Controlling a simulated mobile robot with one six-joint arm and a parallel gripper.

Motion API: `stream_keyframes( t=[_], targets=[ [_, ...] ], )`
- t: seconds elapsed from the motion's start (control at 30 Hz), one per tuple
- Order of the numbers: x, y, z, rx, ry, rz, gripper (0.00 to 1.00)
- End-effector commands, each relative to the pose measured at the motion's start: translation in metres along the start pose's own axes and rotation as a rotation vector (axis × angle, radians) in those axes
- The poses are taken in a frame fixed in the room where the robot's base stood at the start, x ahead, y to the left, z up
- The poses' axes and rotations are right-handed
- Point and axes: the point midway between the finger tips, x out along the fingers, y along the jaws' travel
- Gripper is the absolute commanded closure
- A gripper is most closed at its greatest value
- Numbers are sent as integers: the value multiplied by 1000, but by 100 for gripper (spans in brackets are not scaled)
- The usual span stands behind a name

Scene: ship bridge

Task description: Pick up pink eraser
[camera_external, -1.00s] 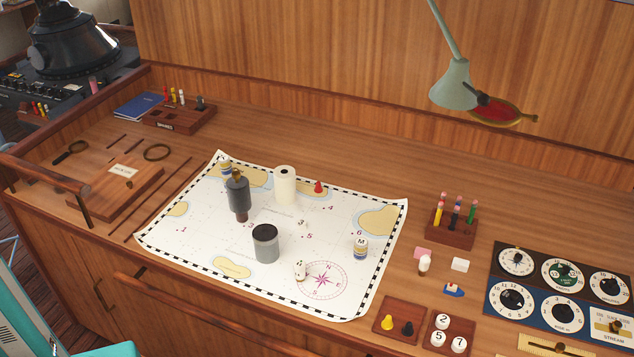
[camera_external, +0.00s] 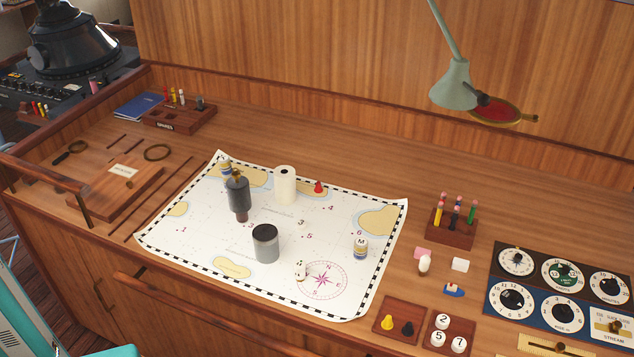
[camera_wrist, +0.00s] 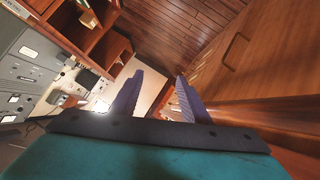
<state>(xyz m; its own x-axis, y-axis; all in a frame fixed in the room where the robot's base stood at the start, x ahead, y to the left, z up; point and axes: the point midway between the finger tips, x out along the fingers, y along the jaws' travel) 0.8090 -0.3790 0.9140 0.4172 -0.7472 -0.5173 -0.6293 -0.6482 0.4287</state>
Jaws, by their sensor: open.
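A small pink eraser (camera_external: 422,252) lies flat on the wooden desk, right of the chart. A small white piece with a brown foot (camera_external: 425,264) stands just in front of it and hides part of it. A white block (camera_external: 460,265) lies to its right. My gripper (camera_wrist: 155,98) shows in the wrist view, its two blue fingers apart with nothing between them. It faces the floor and cabinet, away from the desk top. The eraser is not in the wrist view. In the external view, my gripper cannot be made out.
A pen block (camera_external: 451,236) stands behind the eraser, and a blue-white boat piece (camera_external: 454,290) lies in front. Dial panels (camera_external: 538,310) are at right. The chart (camera_external: 200,243) holds a grey cylinder (camera_external: 266,247) and other upright pieces. A lamp (camera_external: 455,85) hangs over the desk's back.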

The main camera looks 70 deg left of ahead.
Motion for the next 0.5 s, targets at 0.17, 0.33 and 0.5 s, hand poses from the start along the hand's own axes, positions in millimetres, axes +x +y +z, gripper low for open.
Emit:
stream_keyframes(
  t=[0.17, 0.33, 0.5],
  targets=[
    [-28, -26, -50, -95, 58, 34, 58],
    [-65, -62, -93, -207, 112, 71, 58],
    [-112, -106, -129, -287, 166, 104, 58]
  ],
)
